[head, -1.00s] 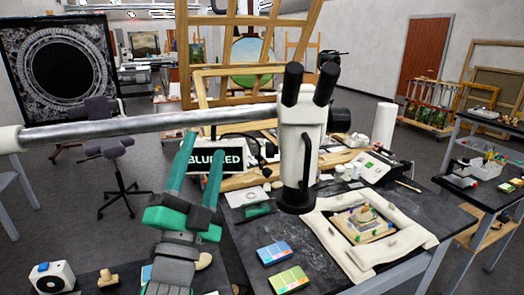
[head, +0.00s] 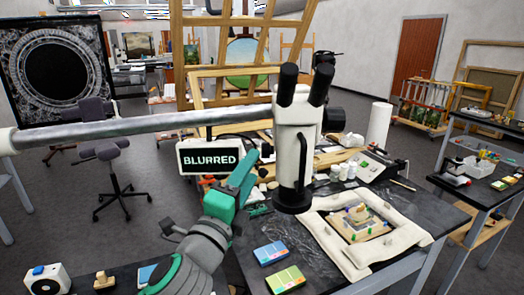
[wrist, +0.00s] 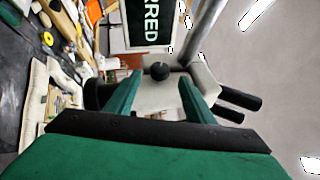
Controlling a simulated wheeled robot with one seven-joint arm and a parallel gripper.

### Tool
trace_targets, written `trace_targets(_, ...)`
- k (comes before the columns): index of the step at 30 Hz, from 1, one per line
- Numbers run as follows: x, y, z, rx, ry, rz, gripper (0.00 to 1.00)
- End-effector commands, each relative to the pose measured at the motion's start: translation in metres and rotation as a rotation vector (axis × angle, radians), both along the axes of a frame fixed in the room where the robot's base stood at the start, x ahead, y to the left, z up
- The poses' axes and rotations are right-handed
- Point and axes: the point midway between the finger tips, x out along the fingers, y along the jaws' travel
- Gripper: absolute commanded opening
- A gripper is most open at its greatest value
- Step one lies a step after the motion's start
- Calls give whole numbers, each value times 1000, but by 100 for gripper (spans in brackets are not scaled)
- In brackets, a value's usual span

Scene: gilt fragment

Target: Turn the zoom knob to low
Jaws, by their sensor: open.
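The white microscope (head: 290,140) with black eyepieces hangs on a metal boom over the table. In the wrist view its white body (wrist: 160,94) fills the space beyond my fingers. A small round black knob (wrist: 159,71) on it faces me, between and just beyond the fingertips; it looks like the zoom knob. Its setting cannot be read. My gripper (head: 257,158) is open, left of the microscope in the head view. In the wrist view the green fingers (wrist: 160,80) stand on either side of the knob, with no clear contact. A screen (head: 210,158) reads "BLURRED".
The metal boom (head: 150,128) runs left from the microscope. Below it, a gilt fragment (head: 358,222) lies within a pale padded frame (head: 330,238). Blue and green boxes (head: 271,254) lie at the table's front. A wooden easel (head: 240,60) stands behind.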

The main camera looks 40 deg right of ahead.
Motion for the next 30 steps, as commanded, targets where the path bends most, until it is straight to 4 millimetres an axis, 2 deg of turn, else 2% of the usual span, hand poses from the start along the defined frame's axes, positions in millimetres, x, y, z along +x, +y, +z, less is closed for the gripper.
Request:
trace_targets(6,20,-32,9,0,1,-2,49)
trace_targets(13,37,-58,16,-1,0,0,49)
trace_targets(19,43,-68,19,-2,1,-1,49)
trace_targets(27,44,-69,19,-2,0,1,49)
trace_targets(28,44,-69,19,-2,0,1,47)
trace_targets(30,44,-69,19,-2,0,1,30)
